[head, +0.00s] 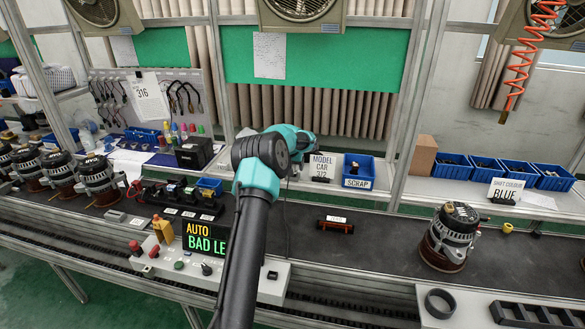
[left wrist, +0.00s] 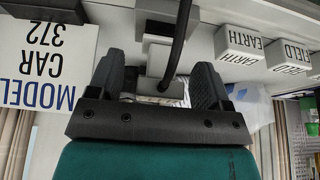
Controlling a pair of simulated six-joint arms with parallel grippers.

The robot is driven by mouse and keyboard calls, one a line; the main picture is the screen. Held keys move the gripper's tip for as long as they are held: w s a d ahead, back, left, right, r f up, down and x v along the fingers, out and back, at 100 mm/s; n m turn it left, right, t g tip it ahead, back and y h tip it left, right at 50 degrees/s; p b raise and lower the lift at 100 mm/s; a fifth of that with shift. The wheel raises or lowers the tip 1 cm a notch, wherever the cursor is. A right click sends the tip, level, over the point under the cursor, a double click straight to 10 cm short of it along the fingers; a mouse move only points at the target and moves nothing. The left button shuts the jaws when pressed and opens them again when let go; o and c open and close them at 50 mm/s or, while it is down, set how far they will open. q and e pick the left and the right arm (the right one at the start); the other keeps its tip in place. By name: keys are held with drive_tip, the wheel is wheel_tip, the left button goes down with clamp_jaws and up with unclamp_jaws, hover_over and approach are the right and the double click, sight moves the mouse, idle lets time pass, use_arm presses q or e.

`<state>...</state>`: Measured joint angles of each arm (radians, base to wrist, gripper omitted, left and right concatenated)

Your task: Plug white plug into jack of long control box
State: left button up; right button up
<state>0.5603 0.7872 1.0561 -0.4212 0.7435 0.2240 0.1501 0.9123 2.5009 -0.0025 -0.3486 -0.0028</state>
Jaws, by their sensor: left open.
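My left gripper (head: 304,143) reaches over the back shelf by the MODEL CAR 372 sign. In the left wrist view its two dark fingers (left wrist: 160,76) are apart. A pale grey block (left wrist: 158,58) and a black cable (left wrist: 181,38) show between and beyond them. I cannot tell whether this block is the white plug, and no contact is clear. The long control box (head: 190,285) lies along the bench front, with buttons and a display. A small dark socket-like part (head: 272,275) is at its right end. My right gripper is not in view.
Near the left gripper are the MODEL CAR 372 sign (left wrist: 42,50), EARTH (left wrist: 238,42) and FIELD (left wrist: 288,52) blocks, and a blue scrap bin (head: 358,169). An alternator (head: 449,236) stands right on the dark conveyor; several more stand left. The conveyor middle is mostly clear.

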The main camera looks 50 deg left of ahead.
use_arm(q)
drive_tip(key=shift+w+a+f, duration=0.2)
drive_tip(key=shift+f, duration=0.45)
drive_tip(key=shift+c, duration=0.3)
drive_tip(key=c, duration=1)
drive_tip(key=shift+o, duration=0.2)
drive_tip(key=shift+r, duration=0.15)
drive_tip(key=shift+r, duration=1.75)
drive_tip(key=s+d+r, duration=0.1)
drive_tip(key=s+d, duration=0.9)
drive_tip(key=d, duration=0.2)
drive_tip(key=shift+s+r, duration=0.15)
drive_tip(key=shift+s, duration=0.1)
drive_tip(key=shift+r, duration=0.15)
